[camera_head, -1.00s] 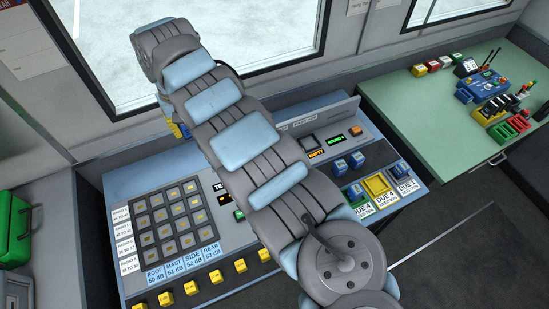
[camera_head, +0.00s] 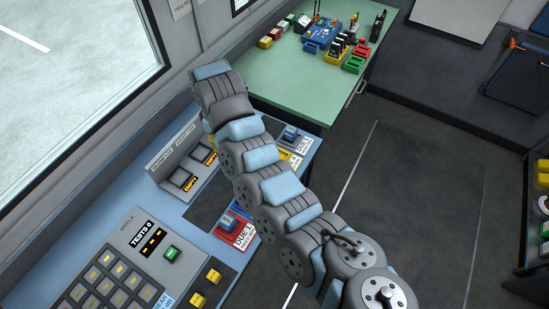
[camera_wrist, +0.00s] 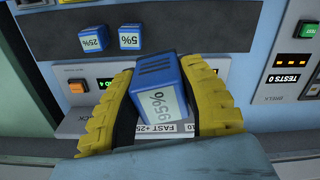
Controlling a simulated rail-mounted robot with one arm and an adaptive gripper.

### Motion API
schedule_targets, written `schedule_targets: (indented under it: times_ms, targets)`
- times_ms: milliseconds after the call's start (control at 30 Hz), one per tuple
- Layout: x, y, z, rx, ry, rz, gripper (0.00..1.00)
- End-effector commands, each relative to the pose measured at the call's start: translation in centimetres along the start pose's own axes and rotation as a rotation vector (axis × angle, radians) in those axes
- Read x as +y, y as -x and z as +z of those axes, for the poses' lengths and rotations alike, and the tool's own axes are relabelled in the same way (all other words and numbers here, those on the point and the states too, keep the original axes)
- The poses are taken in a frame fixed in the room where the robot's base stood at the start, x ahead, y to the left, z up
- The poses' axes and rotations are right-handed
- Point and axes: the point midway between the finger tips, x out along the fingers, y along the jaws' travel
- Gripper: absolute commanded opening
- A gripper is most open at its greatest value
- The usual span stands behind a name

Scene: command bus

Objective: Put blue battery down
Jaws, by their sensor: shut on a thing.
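My gripper (camera_wrist: 160,108) shows in the wrist view with its yellow fingers shut on a blue battery (camera_wrist: 157,72). The battery's pale label seems to read 95%. It is held beside the panel label "FAST +25"; I cannot tell whether it touches the panel. Two other blue batteries, labelled 25% (camera_wrist: 93,38) and 5% (camera_wrist: 130,37), stand on the panel beyond. In the head view my arm hides the gripper and the held battery. Another blue battery (camera_head: 229,221) sits in the red DUE 1 holder (camera_head: 242,238), and one (camera_head: 289,133) stands near the far end.
The green table (camera_head: 270,85) holds several tools and coloured holders.

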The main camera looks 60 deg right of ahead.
Motion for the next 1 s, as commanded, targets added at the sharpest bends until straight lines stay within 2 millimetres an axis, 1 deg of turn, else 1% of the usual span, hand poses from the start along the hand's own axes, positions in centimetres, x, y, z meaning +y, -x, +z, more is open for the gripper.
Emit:
schedule_targets:
  times_ms: [33,167,267,300,400,600,800,900,1000]
  targets:
    - [0.7,-0.2,1.4,0.003,-0.013,-0.002,0.00]
    - [2.0,-1.0,4.7,0.002,-0.041,-0.004,0.00]
    - [2.9,-1.4,7.6,0.004,-0.067,-0.003,0.00]
    - [3.3,-1.7,8.8,0.005,-0.079,-0.003,0.00]
    - [3.8,-2.3,11.8,0.007,-0.107,-0.004,0.00]
    - [4.2,-3.5,17.0,0.007,-0.158,-0.004,0.00]
    - [4.0,-4.6,21.2,0.004,-0.202,-0.003,0.00]
    - [3.9,-4.9,22.7,0.002,-0.215,-0.001,0.00]
    - [3.9,-5.1,23.5,0.001,-0.224,0.001,0.00]
